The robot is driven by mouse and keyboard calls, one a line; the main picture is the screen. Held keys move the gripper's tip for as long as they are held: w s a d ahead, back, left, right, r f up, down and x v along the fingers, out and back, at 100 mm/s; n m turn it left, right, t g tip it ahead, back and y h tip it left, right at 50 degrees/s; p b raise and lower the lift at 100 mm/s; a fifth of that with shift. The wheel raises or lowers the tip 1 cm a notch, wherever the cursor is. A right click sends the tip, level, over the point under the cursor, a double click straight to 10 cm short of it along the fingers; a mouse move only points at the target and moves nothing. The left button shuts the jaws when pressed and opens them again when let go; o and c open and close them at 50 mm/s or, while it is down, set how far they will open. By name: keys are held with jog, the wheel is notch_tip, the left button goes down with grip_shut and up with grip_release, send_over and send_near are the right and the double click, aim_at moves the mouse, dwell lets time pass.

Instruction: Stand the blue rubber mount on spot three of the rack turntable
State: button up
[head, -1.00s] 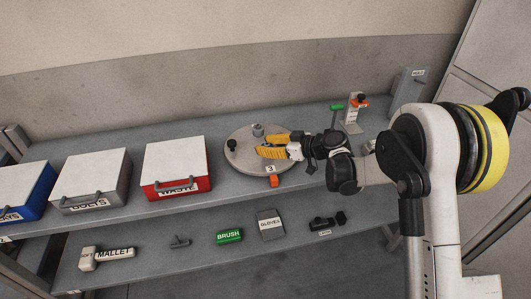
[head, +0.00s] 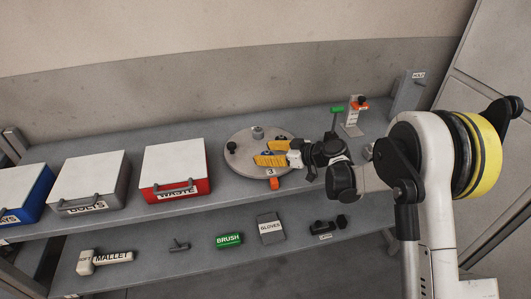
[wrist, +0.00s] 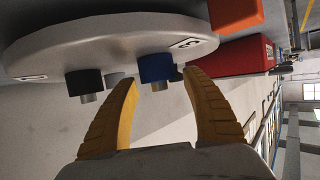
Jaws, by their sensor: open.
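The blue rubber mount (wrist: 155,68) stands on the round turntable (wrist: 100,35) beside the label 3 (wrist: 187,44) in the wrist view, which shows the scene upside down. A metal stud points from its free end. My gripper (wrist: 160,80) is open, its yellow fingers on either side of the mount, with visible gaps to both. I cannot tell whether the mount is fully between the fingertips. In the head view my gripper (head: 258,160) is low over the front right of the turntable (head: 237,163), and its fingers mostly hide the mount.
A black mount (head: 231,146) and a grey one (head: 257,132) also stand on the turntable. An orange block (head: 274,184) is at its front edge. The red waste box (head: 176,170) is to the left. A stand with green and orange parts (head: 351,118) is to the right.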

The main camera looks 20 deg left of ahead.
jog(key=p+v, duration=0.2)
jog(key=v, duration=1)
jog(key=shift+p, duration=0.4)
jog(key=s+d+r+m+t+h, duration=0.2)
jog(key=s+d+r+m+h, duration=0.45)
jog(key=s+d+r, duration=0.4)
jog(key=s+d+r+m+t+h, duration=0.1)
jog(key=s+d+m+h, duration=0.5)
jog(key=s+d, duration=1.1)
jog(key=d+m+t, duration=0.1)
jog(key=d+m, duration=0.1)
jog(key=shift+d+m, duration=0.35)
jog(key=shift+d, duration=0.05)
jog(key=shift+s+r+h, duration=0.1)
jog(key=shift+h, duration=0.15)
